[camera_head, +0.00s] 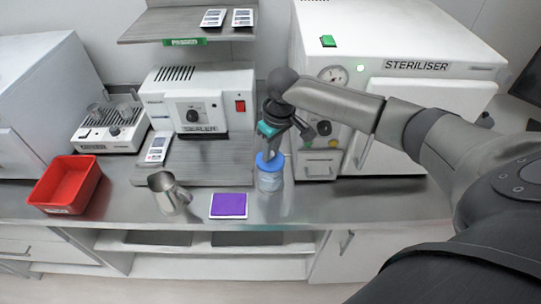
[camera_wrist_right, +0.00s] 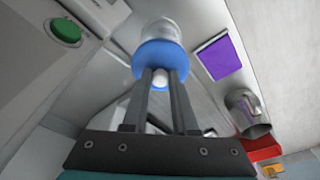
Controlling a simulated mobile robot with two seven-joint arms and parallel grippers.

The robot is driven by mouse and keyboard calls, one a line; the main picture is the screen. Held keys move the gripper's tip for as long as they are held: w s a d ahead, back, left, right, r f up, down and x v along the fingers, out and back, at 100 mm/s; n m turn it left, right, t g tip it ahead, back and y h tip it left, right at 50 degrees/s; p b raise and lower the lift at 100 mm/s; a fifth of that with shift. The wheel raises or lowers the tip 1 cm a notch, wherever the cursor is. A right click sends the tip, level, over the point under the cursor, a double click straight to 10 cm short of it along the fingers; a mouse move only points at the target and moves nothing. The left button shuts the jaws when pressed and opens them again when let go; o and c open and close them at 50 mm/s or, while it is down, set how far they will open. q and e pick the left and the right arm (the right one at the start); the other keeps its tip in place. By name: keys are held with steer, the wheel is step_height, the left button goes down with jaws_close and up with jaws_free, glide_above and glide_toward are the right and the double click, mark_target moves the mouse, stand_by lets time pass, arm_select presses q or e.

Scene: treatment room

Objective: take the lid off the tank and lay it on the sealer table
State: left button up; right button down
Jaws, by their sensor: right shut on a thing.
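The tank (camera_head: 270,183) is a small clear, bluish jar standing on the metal counter, right of the sealer table. Its blue lid (camera_head: 263,162) is at its top; I cannot tell whether a small gap lies between them. In the right wrist view the lid (camera_wrist_right: 160,52) is a blue disc with a pale knob (camera_wrist_right: 160,78), and the tank (camera_wrist_right: 163,30) shows beyond it. My right gripper (camera_head: 272,151) points down from above and is shut on the lid's knob. The sealer table (camera_head: 210,165) is a grey slab before the sealer; its right part is bare. My left gripper is out of view.
The sealer (camera_head: 205,95) stands behind the slab and the steriliser (camera_head: 400,85) at the right. Pouches (camera_head: 157,148) lie on the slab's left. A red tray (camera_head: 65,185) is far left.

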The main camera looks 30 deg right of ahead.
steer(key=shift+s+f, duration=0.3)
